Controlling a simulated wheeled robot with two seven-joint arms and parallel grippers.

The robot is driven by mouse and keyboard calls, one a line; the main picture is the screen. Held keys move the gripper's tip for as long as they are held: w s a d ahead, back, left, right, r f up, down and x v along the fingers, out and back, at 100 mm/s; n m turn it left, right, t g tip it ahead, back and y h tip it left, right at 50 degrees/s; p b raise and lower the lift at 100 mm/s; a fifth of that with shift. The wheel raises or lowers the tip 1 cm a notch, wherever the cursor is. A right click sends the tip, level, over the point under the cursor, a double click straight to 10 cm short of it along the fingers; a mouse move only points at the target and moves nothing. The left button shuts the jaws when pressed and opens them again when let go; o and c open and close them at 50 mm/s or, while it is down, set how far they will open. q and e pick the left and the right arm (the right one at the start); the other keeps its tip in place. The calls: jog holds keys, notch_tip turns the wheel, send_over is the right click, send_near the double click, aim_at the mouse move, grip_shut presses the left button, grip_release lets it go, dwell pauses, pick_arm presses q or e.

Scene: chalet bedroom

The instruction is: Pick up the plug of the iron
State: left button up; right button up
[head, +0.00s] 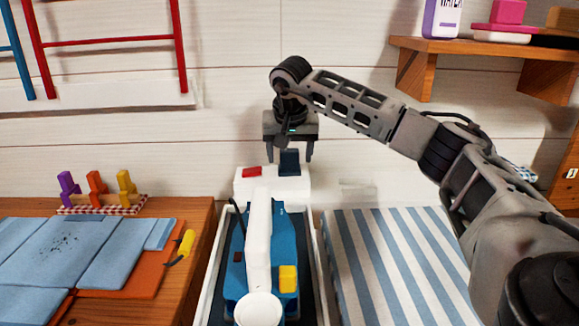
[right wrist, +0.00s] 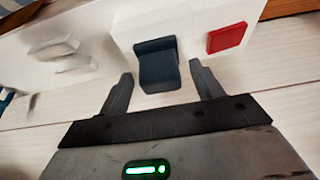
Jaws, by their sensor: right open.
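The plug (head: 289,164) is a dark blue block on the white socket box (head: 272,188), beside a red switch (head: 251,172). My right gripper (head: 289,157) is open above the box, with a finger on either side of the plug. In the right wrist view the plug (right wrist: 158,66) lies between the two open fingertips (right wrist: 160,72), with a visible gap to each finger. I cannot tell how deep it sits between them. The iron (head: 258,250), with a white handle, blue body and yellow part, stands in front of the box. My left gripper is not in view.
A wooden table (head: 190,250) with blue cloth pieces and small coloured figures is at left. A striped surface (head: 395,260) lies at right, under my arm. A wooden shelf (head: 480,48) is at upper right. A plank wall is close behind.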

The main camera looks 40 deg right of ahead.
jog(key=shift+w+f, duration=0.1)
jog(key=shift+f, duration=0.2)
jog(key=c, duration=1.1)
jog(key=shift+o, duration=0.2)
jog(key=shift+r, duration=0.2)
